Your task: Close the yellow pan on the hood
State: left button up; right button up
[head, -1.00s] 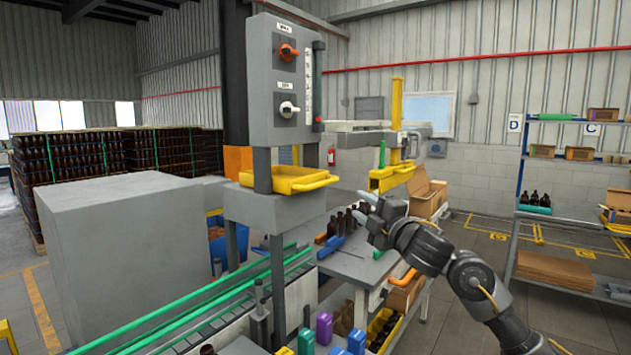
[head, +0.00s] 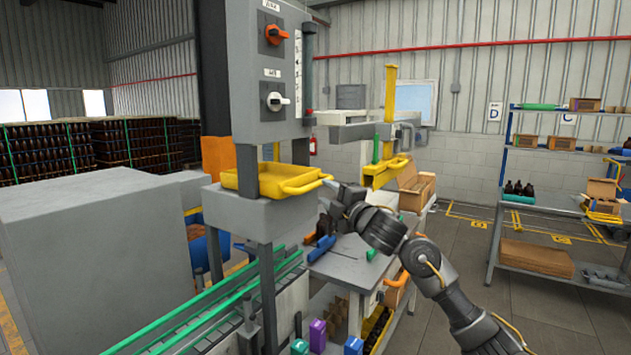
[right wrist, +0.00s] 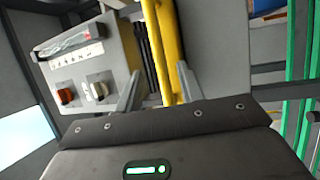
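The yellow pan (head: 262,181) sits on a grey ledge of the machine, below the grey control box. Its handle (head: 306,186) sticks out to the right, beyond the grey post. My right gripper (head: 328,185) is at the outer end of this handle. In the right wrist view, the yellow handle (right wrist: 159,45) runs between my two grey fingers (right wrist: 160,88), which stand apart with some gap beside it. Whether a finger touches the handle I cannot tell. My left gripper is not in view.
The control box (head: 268,75) carries an orange and a white knob. A grey post (head: 266,290) stands in front of the pan. A workbench (head: 350,262) with bottles lies below my right arm. A large grey block (head: 95,235) fills the left. Open floor is at the right.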

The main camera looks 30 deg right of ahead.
aim_at(318, 186)
jog(key=p+x, duration=0.1)
jog(key=x, duration=0.3)
jog(key=shift+w+r+p, duration=0.15)
jog(key=shift+w+p, duration=0.2)
jog(key=shift+w, duration=0.55)
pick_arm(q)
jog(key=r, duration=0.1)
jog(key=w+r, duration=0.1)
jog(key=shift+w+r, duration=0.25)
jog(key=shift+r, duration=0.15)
pick_arm(e)
jog(key=shift+w+a, duration=0.1)
jog(key=shift+w, duration=0.15)
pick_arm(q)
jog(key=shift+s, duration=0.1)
pick_arm(e)
grip_shut()
